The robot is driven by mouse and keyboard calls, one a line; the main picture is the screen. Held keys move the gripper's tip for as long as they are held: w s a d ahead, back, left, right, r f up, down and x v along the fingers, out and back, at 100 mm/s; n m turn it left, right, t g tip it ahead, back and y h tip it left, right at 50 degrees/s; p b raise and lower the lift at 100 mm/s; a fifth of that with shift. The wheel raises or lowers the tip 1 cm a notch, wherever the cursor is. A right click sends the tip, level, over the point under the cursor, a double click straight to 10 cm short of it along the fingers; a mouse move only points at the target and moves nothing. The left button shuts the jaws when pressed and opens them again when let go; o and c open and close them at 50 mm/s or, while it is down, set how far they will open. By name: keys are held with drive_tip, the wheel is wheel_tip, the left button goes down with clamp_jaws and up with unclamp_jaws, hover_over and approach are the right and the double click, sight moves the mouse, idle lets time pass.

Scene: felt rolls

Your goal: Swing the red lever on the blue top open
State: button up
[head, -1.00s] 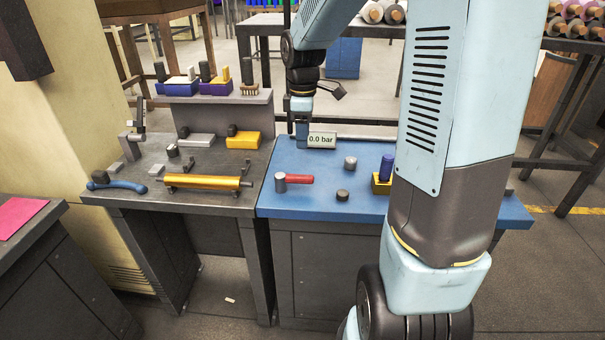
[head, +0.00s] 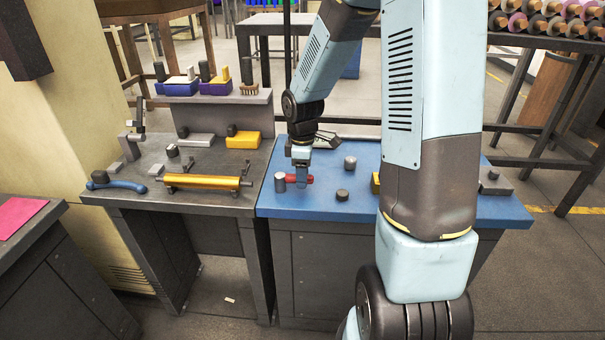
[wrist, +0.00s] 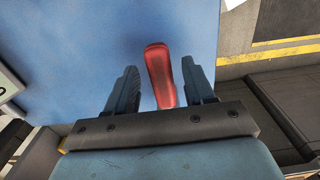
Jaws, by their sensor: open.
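The red lever (head: 291,178) reaches to the right from a grey round post (head: 280,182) near the front left of the blue top (head: 320,207). My gripper (head: 302,182) is over the lever, pointing down, and covers part of it. In the wrist view the red lever (wrist: 160,72) lies between the two open fingers of my gripper (wrist: 159,66), with a gap on each side, narrower at the right finger. The grey post does not clearly show in the wrist view.
A grey cylinder (head: 350,162) and a low dark knob (head: 342,195) stand right of my gripper. A yellow block (head: 376,184) is partly hidden by my arm. The dark bench (head: 215,205) with a yellow bar (head: 202,181) adjoins on the left. The blue top's front middle is clear.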

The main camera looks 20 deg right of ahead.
drive_tip(key=shift+c, duration=0.4)
clamp_jaws()
